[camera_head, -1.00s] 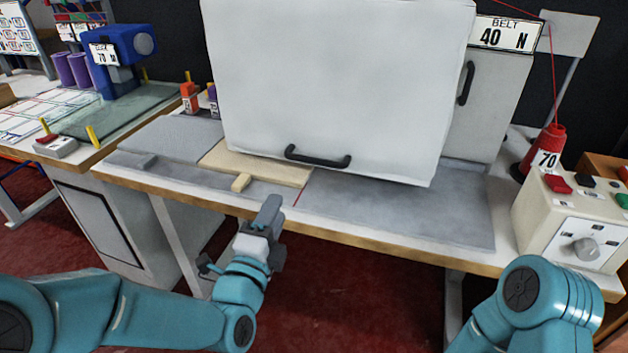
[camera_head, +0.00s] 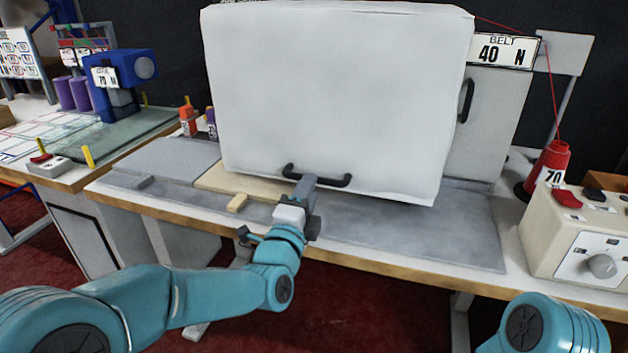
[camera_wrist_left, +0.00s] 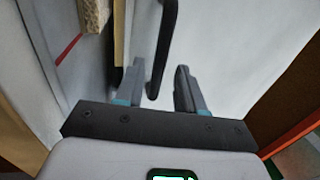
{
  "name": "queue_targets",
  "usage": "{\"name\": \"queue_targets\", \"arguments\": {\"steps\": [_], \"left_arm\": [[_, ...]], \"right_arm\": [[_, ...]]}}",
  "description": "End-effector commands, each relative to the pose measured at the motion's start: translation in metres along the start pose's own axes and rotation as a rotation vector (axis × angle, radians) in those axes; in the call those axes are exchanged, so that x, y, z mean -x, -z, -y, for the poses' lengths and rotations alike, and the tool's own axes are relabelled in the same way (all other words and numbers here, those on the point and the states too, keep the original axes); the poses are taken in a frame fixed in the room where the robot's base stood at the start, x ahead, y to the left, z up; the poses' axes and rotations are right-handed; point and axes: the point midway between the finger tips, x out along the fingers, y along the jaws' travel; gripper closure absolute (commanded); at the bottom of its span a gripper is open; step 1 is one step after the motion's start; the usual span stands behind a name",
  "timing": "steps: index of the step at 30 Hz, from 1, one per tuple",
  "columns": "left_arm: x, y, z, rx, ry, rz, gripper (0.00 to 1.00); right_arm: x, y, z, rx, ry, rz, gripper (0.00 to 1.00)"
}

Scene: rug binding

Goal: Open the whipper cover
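The whipper cover (camera_head: 335,90) is a large pale grey box-like cover standing on the workbench, with its bottom front edge low over the bench top. A black bar handle (camera_head: 333,180) is fixed low on its front face. My left gripper (camera_head: 306,184) is at the handle in the head view. In the left wrist view the fingers (camera_wrist_left: 160,88) are open, and the end of the black handle (camera_wrist_left: 162,50) lies between them without visible contact on both sides. My right gripper is out of view; only part of my right arm shows at the lower right.
A control box (camera_head: 580,240) with a knob and a red thread cone (camera_head: 551,165) stand at the right. A grey panel (camera_head: 490,105) with its own handle is behind the cover.

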Motion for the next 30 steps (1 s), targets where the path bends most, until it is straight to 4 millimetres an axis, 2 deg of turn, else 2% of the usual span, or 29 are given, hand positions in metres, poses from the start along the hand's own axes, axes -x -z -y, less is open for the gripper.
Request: {"name": "queue_targets", "arguments": {"steps": [3,7,19,20,21,23,30], "left_arm": [[-0.020,0.001,-0.001,0.000,0.000,0.000,0.62],[-0.034,0.000,0.000,0.000,0.000,0.000,0.62],[-0.041,0.000,0.000,0.000,-0.001,0.000,0.62],[-0.041,0.000,0.000,0.000,-0.001,0.000,0.68],[-0.041,0.000,0.000,0.000,-0.001,0.000,0.81],[-0.041,0.000,0.000,0.000,-0.001,0.000,1.00],[-0.041,0.000,0.003,0.000,-0.003,0.000,1.00]], "right_arm": [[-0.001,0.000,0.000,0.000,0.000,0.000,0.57],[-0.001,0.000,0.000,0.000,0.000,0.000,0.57],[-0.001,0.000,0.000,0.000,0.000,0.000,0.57],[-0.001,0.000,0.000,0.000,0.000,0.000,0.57],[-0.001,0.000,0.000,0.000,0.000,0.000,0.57],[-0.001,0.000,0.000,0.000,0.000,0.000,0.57],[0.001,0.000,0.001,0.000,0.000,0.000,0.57]]}}
